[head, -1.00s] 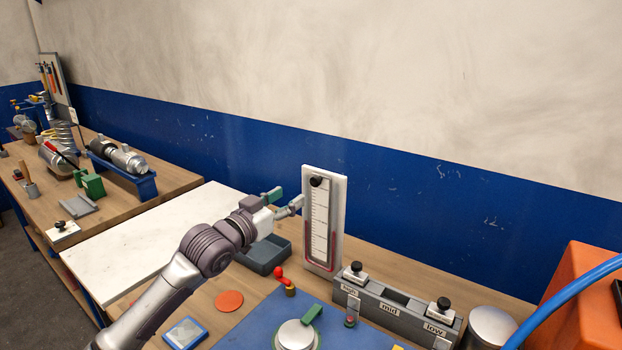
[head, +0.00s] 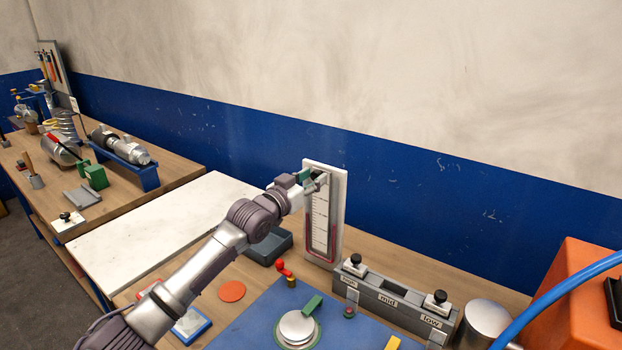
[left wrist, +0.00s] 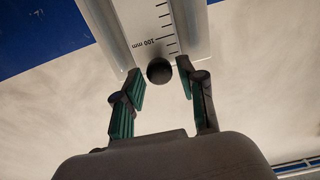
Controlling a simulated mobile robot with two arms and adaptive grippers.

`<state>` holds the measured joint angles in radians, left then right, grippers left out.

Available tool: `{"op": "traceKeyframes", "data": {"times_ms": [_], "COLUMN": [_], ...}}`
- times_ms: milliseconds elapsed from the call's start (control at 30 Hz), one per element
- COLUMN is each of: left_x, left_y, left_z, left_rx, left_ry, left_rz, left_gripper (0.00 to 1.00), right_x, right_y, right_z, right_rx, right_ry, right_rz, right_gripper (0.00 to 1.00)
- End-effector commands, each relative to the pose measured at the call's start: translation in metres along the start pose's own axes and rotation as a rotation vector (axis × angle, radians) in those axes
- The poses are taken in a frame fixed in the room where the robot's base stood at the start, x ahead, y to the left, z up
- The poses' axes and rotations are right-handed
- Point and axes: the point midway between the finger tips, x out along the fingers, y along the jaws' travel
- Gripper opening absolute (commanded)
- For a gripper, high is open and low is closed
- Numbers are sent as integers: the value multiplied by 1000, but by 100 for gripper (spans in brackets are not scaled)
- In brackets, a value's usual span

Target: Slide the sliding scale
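The sliding scale (head: 320,228) is a white strip with black tick marks. It stands upright in a white-framed gauge (head: 340,205) with a red line at its lower part. In the left wrist view the scale (left wrist: 166,25) bears a "100 mm" mark, and a round black knob (left wrist: 159,71) sits at its end. My left gripper (head: 318,182) is at the top of the gauge and hides the knob in the head view. In the left wrist view its green-padded fingers (left wrist: 162,80) are apart, one on each side of the knob, with gaps visible. My right gripper is not in view.
A grey block labelled "mid" and "low" (head: 388,302) stands right of the gauge. A blue mat (head: 260,325), a metal cylinder (head: 486,322) and an orange box (head: 572,290) are nearer. The wall is close behind.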

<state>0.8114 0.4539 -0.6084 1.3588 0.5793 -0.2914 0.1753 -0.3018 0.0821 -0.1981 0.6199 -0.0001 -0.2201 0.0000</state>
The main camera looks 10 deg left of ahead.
Motion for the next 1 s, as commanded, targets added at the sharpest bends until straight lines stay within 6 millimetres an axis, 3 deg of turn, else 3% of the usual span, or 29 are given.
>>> {"op": "traceKeyframes", "data": {"times_ms": [33, 200, 467, 667, 867, 900, 1000], "left_x": [0, 0, 0, 0, 0, 0, 0], "left_y": [0, 0, 0, 0, 0, 0, 0], "left_z": [0, 0, 1, 20, 17, 17, 17], "left_rx": [0, 0, 0, 0, 0, 0, 0], "left_ry": [0, 0, 0, -1, 0, 0, 0], "left_rz": [0, 0, 0, 0, 0, 0, 0], "left_gripper": [27, 0, 0, 0, 0, 28, 44], "right_x": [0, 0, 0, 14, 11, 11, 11], "right_y": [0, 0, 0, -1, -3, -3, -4], "right_z": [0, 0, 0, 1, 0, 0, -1], "right_rx": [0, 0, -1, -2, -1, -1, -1], "right_ry": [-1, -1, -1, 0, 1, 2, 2], "right_rz": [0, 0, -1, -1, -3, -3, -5], "right_gripper": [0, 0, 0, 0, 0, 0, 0]}}
